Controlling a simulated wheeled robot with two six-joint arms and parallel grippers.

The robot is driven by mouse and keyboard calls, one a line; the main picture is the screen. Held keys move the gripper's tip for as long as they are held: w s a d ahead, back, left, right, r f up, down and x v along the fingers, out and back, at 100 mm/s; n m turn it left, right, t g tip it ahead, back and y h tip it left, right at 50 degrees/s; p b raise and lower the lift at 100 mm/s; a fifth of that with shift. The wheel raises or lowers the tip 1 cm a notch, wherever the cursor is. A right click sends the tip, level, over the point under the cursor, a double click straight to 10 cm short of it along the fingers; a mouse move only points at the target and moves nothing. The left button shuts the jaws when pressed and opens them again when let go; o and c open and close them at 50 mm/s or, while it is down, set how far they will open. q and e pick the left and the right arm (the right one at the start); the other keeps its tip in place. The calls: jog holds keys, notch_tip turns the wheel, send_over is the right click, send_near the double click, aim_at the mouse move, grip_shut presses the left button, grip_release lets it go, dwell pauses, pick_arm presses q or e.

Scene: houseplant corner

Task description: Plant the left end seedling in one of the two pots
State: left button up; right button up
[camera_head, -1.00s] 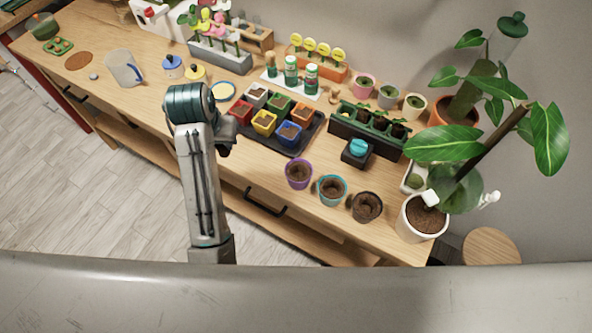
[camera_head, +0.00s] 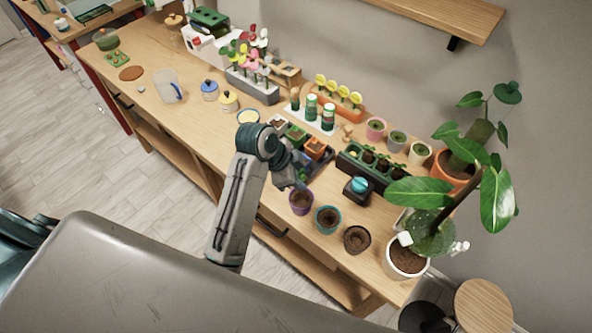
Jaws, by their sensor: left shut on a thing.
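The dark green planter (camera_head: 352,172) holds a row of small seedlings (camera_head: 383,163). No leaves show clearly at its left end. Three round pots of soil stand in front: a purple pot (camera_head: 301,202), a teal pot (camera_head: 327,219) and a dark brown pot (camera_head: 356,239). My left gripper (camera_head: 301,183) points down just above and behind the purple pot, apart from the planter. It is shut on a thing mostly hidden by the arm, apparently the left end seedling. My right gripper is not in view.
A dark tray of coloured square pots (camera_head: 316,148) lies behind my left wrist, partly hidden. A black box with a blue top (camera_head: 358,188) stands between planter and pots. A large leafy plant in a white pot (camera_head: 406,262) stands at the bench's right end.

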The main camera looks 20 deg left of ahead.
pick_arm(q)
jog(key=shift+f, duration=0.25)
jog(key=shift+a+f, duration=0.1)
jog(key=shift+f, duration=0.6)
notch_tip(320, 180, down, 2)
jog(key=shift+f, duration=0.75)
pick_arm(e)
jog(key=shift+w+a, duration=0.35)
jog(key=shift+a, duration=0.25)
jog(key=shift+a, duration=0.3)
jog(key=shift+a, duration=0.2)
pick_arm(q)
jog(key=shift+f, duration=0.55)
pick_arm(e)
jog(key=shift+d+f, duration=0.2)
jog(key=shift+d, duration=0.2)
